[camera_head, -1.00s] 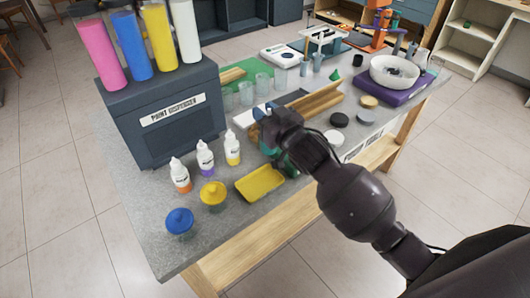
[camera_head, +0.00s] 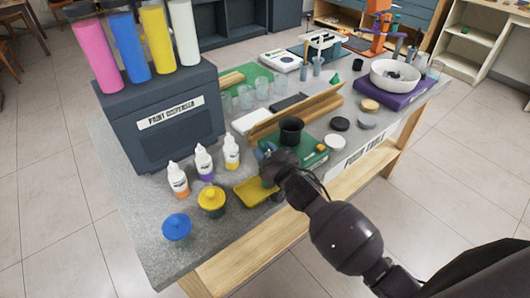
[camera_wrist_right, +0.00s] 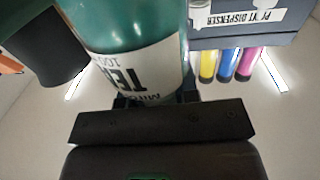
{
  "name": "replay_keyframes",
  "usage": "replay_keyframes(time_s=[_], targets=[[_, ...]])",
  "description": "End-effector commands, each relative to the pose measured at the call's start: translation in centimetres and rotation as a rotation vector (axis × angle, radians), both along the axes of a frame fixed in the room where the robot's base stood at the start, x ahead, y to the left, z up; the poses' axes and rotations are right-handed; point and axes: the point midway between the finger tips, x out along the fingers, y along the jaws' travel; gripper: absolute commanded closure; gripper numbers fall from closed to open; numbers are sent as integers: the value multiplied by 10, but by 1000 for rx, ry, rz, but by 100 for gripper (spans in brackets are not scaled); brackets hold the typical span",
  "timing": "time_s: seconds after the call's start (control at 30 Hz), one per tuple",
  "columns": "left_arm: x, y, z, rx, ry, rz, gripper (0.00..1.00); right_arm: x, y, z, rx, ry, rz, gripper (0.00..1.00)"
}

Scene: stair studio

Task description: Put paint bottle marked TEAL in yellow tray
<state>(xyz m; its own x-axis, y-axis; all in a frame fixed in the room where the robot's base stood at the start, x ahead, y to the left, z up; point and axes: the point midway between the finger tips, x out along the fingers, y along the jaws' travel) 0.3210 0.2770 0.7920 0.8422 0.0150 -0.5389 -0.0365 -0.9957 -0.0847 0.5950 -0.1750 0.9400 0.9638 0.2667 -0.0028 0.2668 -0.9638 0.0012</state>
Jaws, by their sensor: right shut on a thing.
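My right gripper (camera_head: 270,160) is above the right part of the yellow tray (camera_head: 246,191) near the table's front edge. In the right wrist view it is shut on a teal bottle (camera_wrist_right: 125,25) with a white label reading TEAL, upside down in that picture. In the head view the gripper and wrist mostly hide the bottle, and they cover the tray's right part. I cannot tell whether the bottle touches the tray. My left gripper is not in view.
White bottles with orange (camera_head: 178,180), purple (camera_head: 204,163) and yellow (camera_head: 232,153) paint stand left of the tray, with yellow (camera_head: 211,200) and blue (camera_head: 177,228) lidded pots. A black cup (camera_head: 291,130) stands on a green device behind the gripper. The paint dispenser (camera_head: 165,120) stands behind left.

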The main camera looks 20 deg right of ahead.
Motion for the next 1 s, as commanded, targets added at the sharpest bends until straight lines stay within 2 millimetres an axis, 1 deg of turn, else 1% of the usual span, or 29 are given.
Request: replay_keyframes(time_s=[0.17, 0.33, 0.37, 0.5, 0.73, 0.87, 1.0], targets=[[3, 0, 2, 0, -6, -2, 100, 0, 0, 1, 1, -2, 0, 100], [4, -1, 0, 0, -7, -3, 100, 0, 0, -3, 1, -1, 0, 100], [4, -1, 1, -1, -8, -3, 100, 0, 0, -2, 1, -1, 0, 67], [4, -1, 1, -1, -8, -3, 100, 0, 0, -2, 1, -1, 0, 46], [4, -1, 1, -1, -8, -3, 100, 0, 0, -2, 0, -1, 0, 46], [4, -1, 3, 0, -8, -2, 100, -1, 0, 3, 0, -1, 1, 46], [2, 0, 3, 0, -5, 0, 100, -16, -5, 0, 1, 1, 0, 46]])
